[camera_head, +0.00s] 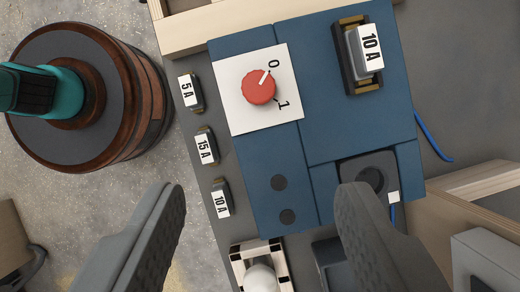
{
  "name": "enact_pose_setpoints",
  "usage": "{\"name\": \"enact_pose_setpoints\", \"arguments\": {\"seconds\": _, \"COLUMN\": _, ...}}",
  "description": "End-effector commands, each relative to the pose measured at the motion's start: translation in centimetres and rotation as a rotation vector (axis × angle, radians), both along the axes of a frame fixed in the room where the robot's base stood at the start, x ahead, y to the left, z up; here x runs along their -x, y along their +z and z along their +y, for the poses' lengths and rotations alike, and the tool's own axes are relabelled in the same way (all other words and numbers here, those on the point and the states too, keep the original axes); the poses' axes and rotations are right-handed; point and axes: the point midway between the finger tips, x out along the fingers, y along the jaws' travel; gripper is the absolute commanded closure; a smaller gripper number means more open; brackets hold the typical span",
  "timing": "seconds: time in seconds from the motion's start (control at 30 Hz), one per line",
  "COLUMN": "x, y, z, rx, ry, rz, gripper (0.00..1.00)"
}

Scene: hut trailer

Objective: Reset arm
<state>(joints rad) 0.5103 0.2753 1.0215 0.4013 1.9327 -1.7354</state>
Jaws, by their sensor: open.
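My gripper (258,225) shows at the bottom of the view, with its two dark grey fingers wide apart and nothing between them. Beyond the fingers lies a blue panel (330,130) with a red rotary knob (258,87) on a white plate marked 0 and 1. The white line on the knob points toward the 0. A 10 A fuse (370,47) sits in a dark holder at the panel's upper right. The right finger hides part of a dark square socket (378,165) on the panel's lower right.
Loose fuses marked 5 A (187,92), 15 A (207,146) and 10 A (220,199) stand left of the panel. A wooden drum (125,95) with a teal tool (62,92) is at the upper left. A light bulb (261,278) shows at the bottom. A blue cable (432,140) runs right.

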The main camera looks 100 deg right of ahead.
Motion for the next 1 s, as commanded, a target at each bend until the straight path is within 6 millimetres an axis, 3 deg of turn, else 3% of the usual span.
{"name": "enact_pose_setpoints", "arguments": {"seconds": 0.17, "x": 0.8, "y": 0.6, "z": 2.2, "rx": 0.031, "ry": -0.075, "rz": -0.028, "gripper": 0.47}}
{"name": "enact_pose_setpoints", "arguments": {"seconds": 0.47, "x": 3.6, "y": 1.3, "z": 8.1, "rx": 0.097, "ry": -0.340, "rz": -0.137, "gripper": 0.47}}
{"name": "enact_pose_setpoints", "arguments": {"seconds": 1.0, "x": 11.4, "y": 0.9, "z": 16.6, "rx": 0.058, "ry": -0.774, "rz": -0.417, "gripper": 0.47}}
